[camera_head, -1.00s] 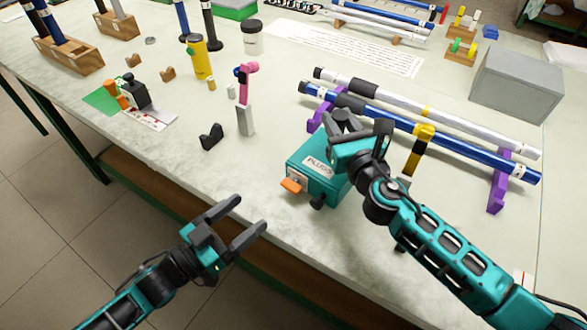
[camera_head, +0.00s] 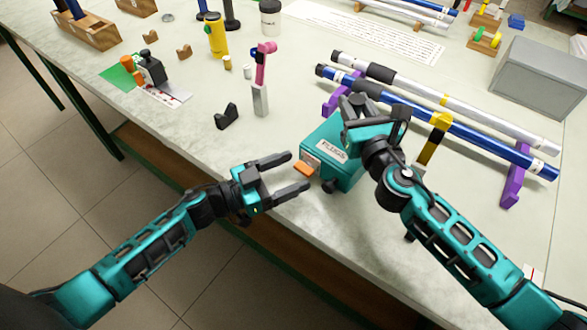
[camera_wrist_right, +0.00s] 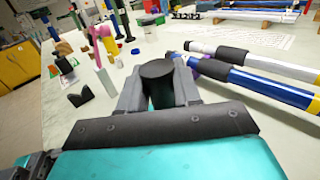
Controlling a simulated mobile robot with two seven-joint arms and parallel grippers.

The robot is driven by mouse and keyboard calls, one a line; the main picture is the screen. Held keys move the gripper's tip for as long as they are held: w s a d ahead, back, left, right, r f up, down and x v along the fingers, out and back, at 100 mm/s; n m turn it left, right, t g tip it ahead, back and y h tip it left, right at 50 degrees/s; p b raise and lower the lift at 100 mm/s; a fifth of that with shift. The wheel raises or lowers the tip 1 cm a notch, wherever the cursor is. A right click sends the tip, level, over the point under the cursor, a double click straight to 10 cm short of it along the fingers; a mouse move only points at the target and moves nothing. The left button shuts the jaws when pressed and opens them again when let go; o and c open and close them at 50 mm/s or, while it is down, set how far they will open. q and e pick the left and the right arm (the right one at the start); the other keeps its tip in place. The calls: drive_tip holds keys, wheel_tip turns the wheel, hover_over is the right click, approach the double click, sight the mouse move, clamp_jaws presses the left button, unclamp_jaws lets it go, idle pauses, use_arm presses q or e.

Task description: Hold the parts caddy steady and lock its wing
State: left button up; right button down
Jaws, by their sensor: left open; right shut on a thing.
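The parts caddy is a teal box (camera_head: 345,174) with a white "PLUGS" label, near the table's front edge. Its orange wing (camera_head: 304,168) sticks out low on the left side. A dark knob (camera_head: 328,187) sits below, at the near corner. My right gripper (camera_head: 362,112) is over the caddy's top and shut on its dark round handle (camera_wrist_right: 157,72), seen in the right wrist view. My left gripper (camera_head: 303,174) is open and empty, its fingertips pointing right, close around the orange wing. I cannot tell whether the fingers touch it.
Behind the caddy, a blue rod (camera_head: 440,128) and a white rod (camera_head: 470,112) lie across purple stands (camera_head: 513,186). A black V-block (camera_head: 227,116) and a grey post with a pink top (camera_head: 261,98) stand left. A grey box (camera_head: 540,75) stands at back right.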

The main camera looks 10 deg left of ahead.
use_arm(q)
drive_tip(key=shift+w+d, duration=0.45)
drive_tip(key=shift+d, duration=0.1)
drive_tip(key=shift+c, duration=0.4)
drive_tip(key=c, duration=0.9)
drive_tip(key=shift+r+m+g+y, duration=0.1)
drive_tip(key=shift+m+g+y, duration=0.35)
drive_tip(key=shift+m, duration=0.85)
drive_tip(key=shift+c, duration=0.2)
drive_tip(key=o, duration=1)
drive_tip(key=shift+t, duration=0.25)
